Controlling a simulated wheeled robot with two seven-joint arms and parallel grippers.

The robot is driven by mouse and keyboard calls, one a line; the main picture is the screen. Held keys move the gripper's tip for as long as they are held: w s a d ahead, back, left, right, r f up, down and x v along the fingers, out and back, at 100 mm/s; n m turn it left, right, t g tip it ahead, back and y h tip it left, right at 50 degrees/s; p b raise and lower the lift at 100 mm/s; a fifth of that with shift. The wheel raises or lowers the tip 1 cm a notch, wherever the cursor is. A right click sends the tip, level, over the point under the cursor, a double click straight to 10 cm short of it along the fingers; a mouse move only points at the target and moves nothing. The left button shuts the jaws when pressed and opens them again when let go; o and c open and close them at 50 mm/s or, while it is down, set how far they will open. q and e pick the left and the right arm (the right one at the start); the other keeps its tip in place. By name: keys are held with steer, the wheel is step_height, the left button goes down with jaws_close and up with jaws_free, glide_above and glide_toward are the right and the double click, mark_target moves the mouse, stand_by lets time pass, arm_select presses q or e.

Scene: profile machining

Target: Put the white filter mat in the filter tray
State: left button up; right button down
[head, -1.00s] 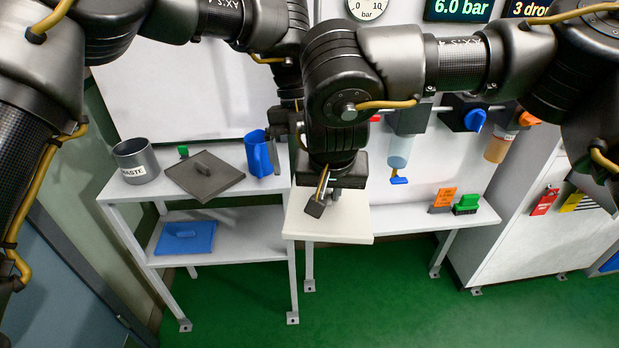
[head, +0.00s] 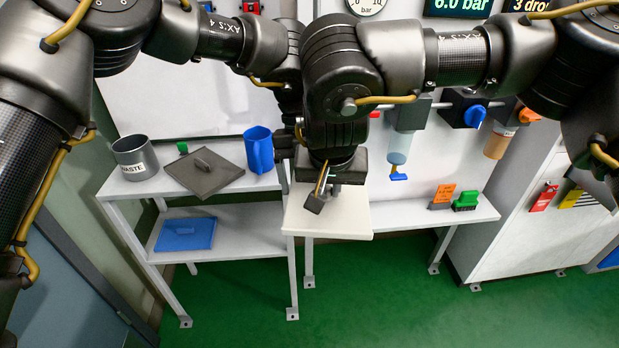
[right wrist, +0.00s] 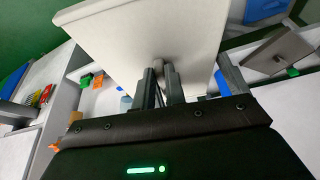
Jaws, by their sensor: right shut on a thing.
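The white filter mat (head: 345,217) is a flat, pale slab held level below my right gripper (head: 326,192). In the right wrist view the mat (right wrist: 150,30) fills the upper middle, and my right gripper (right wrist: 160,74) is shut on the small grip on its face. My left gripper (head: 288,142) is beside the blue jug, partly behind my right arm, so its jaws are not clear. I cannot make out a filter tray for certain in either view.
A white shelf unit (head: 230,240) carries a grey waste bin (head: 136,165), a grey plate with a handle (head: 203,172), a blue jug (head: 258,148) and a blue plate (head: 186,233) below. Orange and green items (head: 464,200) stand at the right. Green floor in front is clear.

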steer(key=c, duration=1.4)
jaws_free()
steer(key=shift+o, duration=0.2)
steer(key=v, duration=1.2)
